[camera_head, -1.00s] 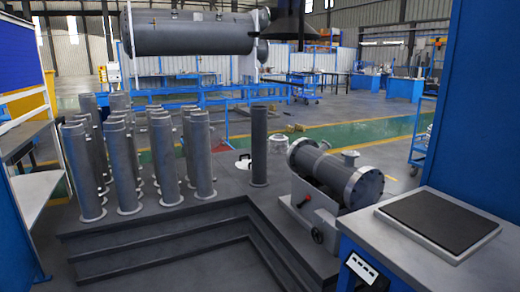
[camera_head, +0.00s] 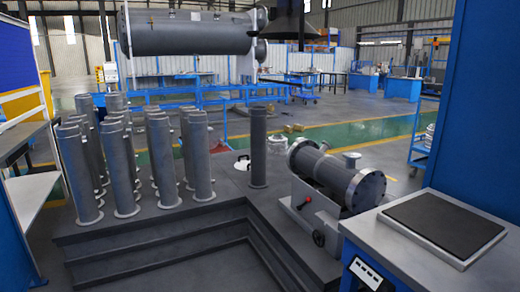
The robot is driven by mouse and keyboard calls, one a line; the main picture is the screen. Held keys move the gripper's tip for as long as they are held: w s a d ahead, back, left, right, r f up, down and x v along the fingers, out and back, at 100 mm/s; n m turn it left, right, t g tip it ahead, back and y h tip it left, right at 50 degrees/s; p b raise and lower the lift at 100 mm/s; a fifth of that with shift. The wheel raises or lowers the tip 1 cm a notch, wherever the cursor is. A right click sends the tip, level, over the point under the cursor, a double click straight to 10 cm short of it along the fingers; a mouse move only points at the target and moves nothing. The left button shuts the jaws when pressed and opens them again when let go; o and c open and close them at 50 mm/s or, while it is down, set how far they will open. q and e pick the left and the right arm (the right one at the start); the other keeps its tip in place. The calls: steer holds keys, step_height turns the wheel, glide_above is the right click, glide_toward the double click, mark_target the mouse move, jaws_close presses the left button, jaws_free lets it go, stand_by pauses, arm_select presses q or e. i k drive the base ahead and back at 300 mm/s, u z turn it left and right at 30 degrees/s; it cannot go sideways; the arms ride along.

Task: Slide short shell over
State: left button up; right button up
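A short flanged shell (camera_head: 329,174) lies on its side on a grey stand (camera_head: 314,215) at the right of the dark platform. It is dark grey with light metal flanges at both ends and a small nozzle (camera_head: 351,158) on its far side. A red-knobbed lever and a dark handwheel show on the stand. A much larger shell (camera_head: 190,34) lies horizontally in the background. Neither of my grippers shows in the view.
Several upright flanged tubes (camera_head: 120,168) crowd the left of the stepped platform (camera_head: 160,236). One darker tube (camera_head: 258,148) stands alone near the middle. A workbench with a black mat (camera_head: 444,224) is at the right front. Open floor lies behind the platform.

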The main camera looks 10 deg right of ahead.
mark_target(258, 115)
steer(key=i, duration=3.8)
steer(key=u, duration=0.85)
